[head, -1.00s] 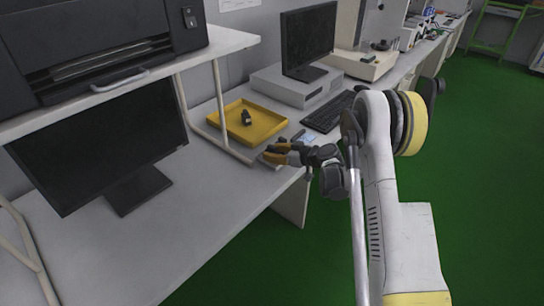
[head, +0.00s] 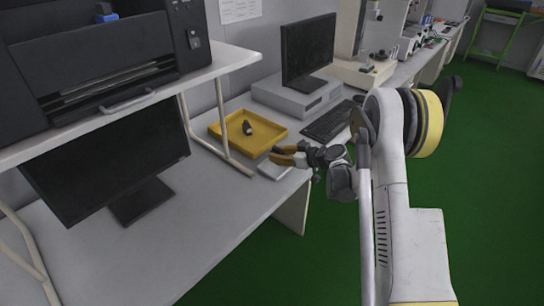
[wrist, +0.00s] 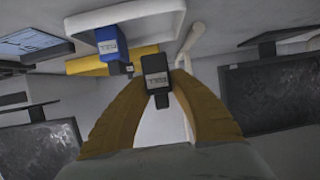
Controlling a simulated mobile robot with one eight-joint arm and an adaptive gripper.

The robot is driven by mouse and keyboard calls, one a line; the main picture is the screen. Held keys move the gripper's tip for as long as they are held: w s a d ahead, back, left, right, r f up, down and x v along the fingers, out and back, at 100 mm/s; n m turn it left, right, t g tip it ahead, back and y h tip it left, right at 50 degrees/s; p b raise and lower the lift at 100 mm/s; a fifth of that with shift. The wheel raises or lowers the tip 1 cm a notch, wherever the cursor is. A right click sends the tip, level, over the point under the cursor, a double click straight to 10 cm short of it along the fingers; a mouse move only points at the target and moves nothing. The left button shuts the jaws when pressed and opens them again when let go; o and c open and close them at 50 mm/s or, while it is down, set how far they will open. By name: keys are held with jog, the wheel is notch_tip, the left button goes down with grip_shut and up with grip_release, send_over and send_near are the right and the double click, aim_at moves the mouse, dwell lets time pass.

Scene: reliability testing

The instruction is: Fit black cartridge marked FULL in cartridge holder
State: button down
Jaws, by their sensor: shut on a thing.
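My gripper (wrist: 160,112) has brown-yellow fingers closed on a black cartridge (wrist: 155,72) with a white label, too small to read. In the head view my gripper (head: 280,155) is low over the desk, right of the yellow tray; its cartridge cannot be made out there. A blue cartridge (wrist: 108,44) with a label shows beside the black one in the wrist view, at the edge of a white, rounded frame (wrist: 170,10). I cannot tell whether this frame is the cartridge holder, or whether the blue cartridge sits in it. The wrist view appears upside down.
The yellow tray (head: 225,139) holds a small black item (head: 248,129). A white flat thing (head: 274,171) lies under my fingers. A shelf with a printer (head: 95,62) and a monitor (head: 105,150) stand left. A keyboard (head: 328,122) lies behind my gripper. The desk's front left is clear.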

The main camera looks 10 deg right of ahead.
jog(key=s+d+r+p, duration=0.3)
jog(key=s+d+r, duration=0.2)
jog(key=d+r, duration=0.1)
jog(key=shift+s+d, duration=0.35)
jog(key=shift+d, duration=0.55)
